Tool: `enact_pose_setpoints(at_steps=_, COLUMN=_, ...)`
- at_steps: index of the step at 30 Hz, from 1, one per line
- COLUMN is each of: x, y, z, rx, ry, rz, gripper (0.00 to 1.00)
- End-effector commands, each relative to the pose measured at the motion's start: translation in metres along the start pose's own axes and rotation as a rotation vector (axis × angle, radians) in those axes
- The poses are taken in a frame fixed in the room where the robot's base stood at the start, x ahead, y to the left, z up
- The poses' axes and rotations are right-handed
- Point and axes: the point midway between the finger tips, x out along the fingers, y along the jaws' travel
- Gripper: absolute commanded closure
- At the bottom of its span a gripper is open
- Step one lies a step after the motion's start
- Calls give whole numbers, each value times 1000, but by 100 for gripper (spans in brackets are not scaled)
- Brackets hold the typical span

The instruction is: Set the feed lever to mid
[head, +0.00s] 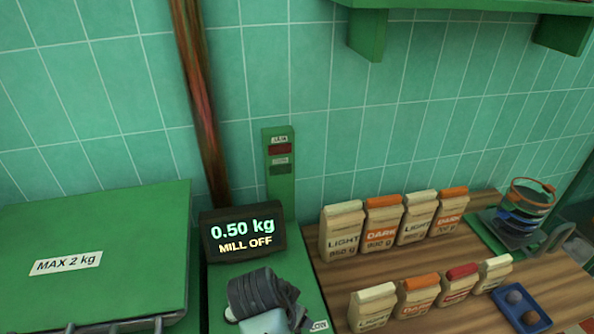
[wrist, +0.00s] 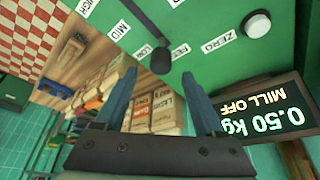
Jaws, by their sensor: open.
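The feed lever (wrist: 161,58) shows in the wrist view as a dark rod with a round black knob on the green panel. Its knob appears beside the LOW label (wrist: 143,52), with the FEED label (wrist: 180,50) on its other side. The MID label (wrist: 118,28) is farther up and left, apart from the knob. My gripper (wrist: 158,73) is open, its two blue fingers spread with the knob seen between their tips; I cannot tell the depth between them. In the head view my dark wrist covers the lever.
A display (head: 243,235) reads 0.50 kg, MILL OFF. In the wrist view, a white button (wrist: 257,24) sits by the ZERO label. Several paper bags (head: 383,222) and a blue tray (head: 522,306) stand on the wooden counter. A green box (head: 110,235) is at left.

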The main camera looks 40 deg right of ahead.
Motion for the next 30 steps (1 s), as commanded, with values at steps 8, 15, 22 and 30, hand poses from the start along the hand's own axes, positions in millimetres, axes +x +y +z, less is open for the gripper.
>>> enact_pose_setpoints(at_steps=8, x=42, y=0, z=-1, rx=-1, ry=0, rz=0, gripper=29)
enact_pose_setpoints(at_steps=15, x=54, y=0, z=0, rx=0, ry=1, rz=-2, gripper=29)
enact_pose_setpoints(at_steps=22, x=54, y=0, z=0, rx=-1, ry=2, rz=-2, gripper=29)
enact_pose_setpoints(at_steps=30, x=54, y=0, z=0, rx=-1, ry=2, rz=-2, gripper=75)
